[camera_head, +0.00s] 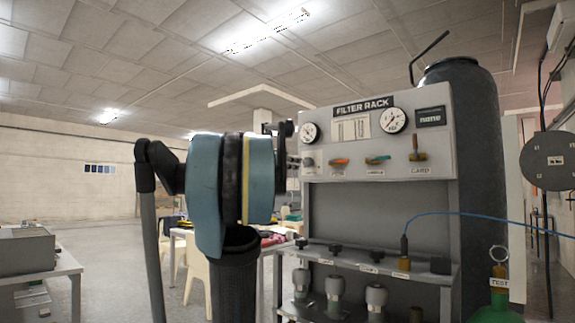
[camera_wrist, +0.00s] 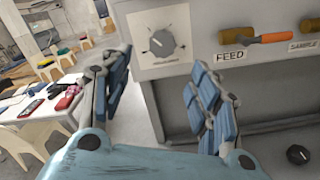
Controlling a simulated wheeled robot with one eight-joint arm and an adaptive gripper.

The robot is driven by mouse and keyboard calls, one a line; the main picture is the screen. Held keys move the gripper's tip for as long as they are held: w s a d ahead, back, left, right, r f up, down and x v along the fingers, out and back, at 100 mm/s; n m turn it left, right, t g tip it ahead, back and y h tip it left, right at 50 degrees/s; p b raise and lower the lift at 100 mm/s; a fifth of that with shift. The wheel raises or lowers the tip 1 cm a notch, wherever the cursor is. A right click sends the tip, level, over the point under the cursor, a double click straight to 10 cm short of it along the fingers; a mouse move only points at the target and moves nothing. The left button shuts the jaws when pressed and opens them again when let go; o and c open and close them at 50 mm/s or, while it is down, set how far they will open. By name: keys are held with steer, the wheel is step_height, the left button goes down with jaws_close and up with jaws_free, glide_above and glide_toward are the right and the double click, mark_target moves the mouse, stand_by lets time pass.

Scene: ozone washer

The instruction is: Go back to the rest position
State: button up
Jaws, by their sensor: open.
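My gripper (camera_wrist: 160,95) shows in the wrist view with its two blue-padded fingers spread apart and nothing between them. It is in front of the left side of the filter rack (camera_head: 380,210), near a dial knob (camera_wrist: 160,43) and the orange-handled FEED valve (camera_wrist: 262,39). I cannot tell whether a finger touches the rack. In the head view my blue arm covers part of the room left of the rack, and the fingers are hard to make out there.
A dark tank (camera_head: 470,100) stands behind. A table with small items (camera_wrist: 40,105) and pale chairs stand left.

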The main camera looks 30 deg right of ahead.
steer(key=s+a+f+m+g+y, duration=0.1)
steer(key=s+a+f+m+y, duration=0.3)
steer(key=f, duration=0.9)
steer(key=s+a+f+m+g+y, duration=0.15)
steer(key=s+a+f+m, duration=0.35)
steer(key=f, duration=0.7)
steer(key=s+a+f+m+y, duration=0.35)
steer(key=a+f, duration=0.35)
steer(key=f, duration=0.6)
steer(key=s+a+f+m+y, duration=0.1)
steer(key=s+a+f+y, duration=0.1)
steer(key=s+a+f, duration=0.3)
steer(key=s+a+f+m+g+y, duration=0.1)
steer(key=s+a+f+m+y, duration=0.1)
steer(key=a+f, duration=0.5)
steer(key=s+a+f+m+g+y, duration=0.1)
steer(key=s+a+f, duration=0.5)
steer(key=f, duration=0.7)
steer(key=s+m+y, duration=0.1)
steer(key=y, duration=0.1)
steer(key=shift+s+a+y, duration=0.3)
steer(key=shift+s, duration=0.05)
steer(key=shift+w+f+g, duration=0.25)
steer(key=shift+w, duration=0.25)
